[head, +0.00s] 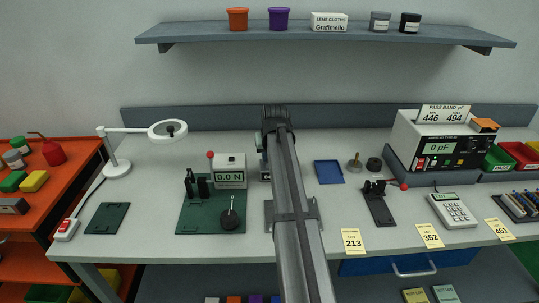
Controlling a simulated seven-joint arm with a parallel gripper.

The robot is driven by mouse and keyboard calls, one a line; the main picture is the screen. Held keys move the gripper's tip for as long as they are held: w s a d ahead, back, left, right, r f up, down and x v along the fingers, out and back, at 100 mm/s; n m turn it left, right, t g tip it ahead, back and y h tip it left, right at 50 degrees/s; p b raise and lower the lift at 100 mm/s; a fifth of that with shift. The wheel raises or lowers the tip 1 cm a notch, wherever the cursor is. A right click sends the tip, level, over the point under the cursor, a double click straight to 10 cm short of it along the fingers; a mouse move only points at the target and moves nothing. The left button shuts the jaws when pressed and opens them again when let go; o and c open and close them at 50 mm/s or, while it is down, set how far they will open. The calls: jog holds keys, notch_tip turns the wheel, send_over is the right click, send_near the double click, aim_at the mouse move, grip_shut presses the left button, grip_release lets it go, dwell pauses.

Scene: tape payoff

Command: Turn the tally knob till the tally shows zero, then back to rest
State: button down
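I cannot clearly make out the tally or its knob. A small dark and pale device (264,170) stands mid-bench, mostly hidden behind my arm, and I cannot tell whether it is the tally. A grey plate (312,209) shows on both sides of my arm near the bench front. My arm rises from the bottom centre to a dark joint at the back of the bench. My gripper is hidden behind it, so its opening does not show.
Left of my arm, a gauge reading 0.0 N (230,171) stands on a green plate (189,222). A white magnifier lamp (118,166) stands farther left. Right are a blue tray (329,172), a black lever fixture (379,206), a calculator (452,210) and a meter (444,140).

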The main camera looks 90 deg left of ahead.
jog(key=m, duration=0.1)
jog(key=m+t, duration=0.1)
jog(key=m, duration=0.1)
jog(key=m+t, duration=0.1)
jog(key=m, duration=0.1)
jog(key=shift+s, duration=0.25)
jog(key=shift+s+a+m+t+h, duration=0.1)
jog(key=shift+m+t+h, duration=0.25)
jog(key=shift+m, duration=0.7)
jog(key=shift+m+t+h, duration=0.25)
jog(key=shift+m+t, duration=0.2)
jog(key=shift+m, duration=0.6)
